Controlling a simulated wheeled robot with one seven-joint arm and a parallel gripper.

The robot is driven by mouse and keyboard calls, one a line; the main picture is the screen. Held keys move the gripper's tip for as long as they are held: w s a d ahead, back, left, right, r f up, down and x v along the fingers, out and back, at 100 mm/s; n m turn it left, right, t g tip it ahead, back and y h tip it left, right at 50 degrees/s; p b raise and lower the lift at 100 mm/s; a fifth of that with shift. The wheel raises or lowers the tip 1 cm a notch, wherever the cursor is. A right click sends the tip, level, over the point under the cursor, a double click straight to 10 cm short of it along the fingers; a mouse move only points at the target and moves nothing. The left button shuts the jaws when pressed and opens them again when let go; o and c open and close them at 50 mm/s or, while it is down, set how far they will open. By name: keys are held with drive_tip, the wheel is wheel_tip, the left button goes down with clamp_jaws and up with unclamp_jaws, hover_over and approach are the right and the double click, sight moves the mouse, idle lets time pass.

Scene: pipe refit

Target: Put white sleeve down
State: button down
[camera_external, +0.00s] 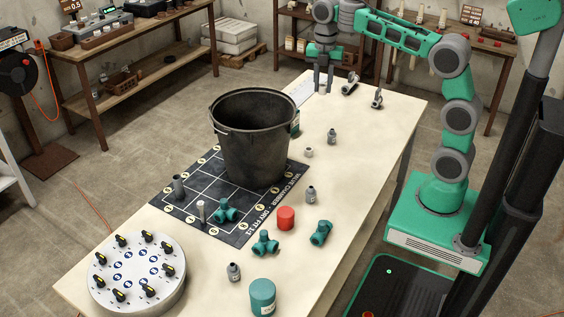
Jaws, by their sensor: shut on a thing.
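My gripper (323,89) is at the far end of the pale table (375,135), pointing down with its fingertips close to the tabletop. It is shut on a small pale piece, mostly hidden between the fingers, which looks like the white sleeve. I cannot tell whether the piece touches the table. A small whitish ring (309,152) lies on the table right of the black bucket (255,145).
Two grey metal fittings (349,84) (377,98) lie just right of my gripper. The table's right middle is clear.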

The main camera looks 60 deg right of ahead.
drive_tip(key=w+a+f+n+p, duration=0.1)
drive_tip(key=w+a+f, duration=0.2)
drive_tip(key=w+a, duration=0.5)
drive_tip(key=w+a+f+p, duration=0.1)
drive_tip(key=w+a+f, duration=0.2)
drive_tip(key=w+a, duration=0.55)
drive_tip(key=f, duration=1.1)
drive_tip(key=f+p, duration=0.1)
drive_tip(key=f, duration=1.1)
drive_tip(key=shift+s+a+f, duration=0.1)
drive_tip(key=shift+s+f, duration=0.05)
drive_tip(key=shift+s, duration=0.05)
drive_tip(key=c, duration=1.1)
unclamp_jaws()
drive_tip(key=shift+c, duration=0.2)
wheel_tip(320, 180, up, 12)
drive_tip(key=b, duration=0.1)
drive_tip(key=shift+r, duration=0.2)
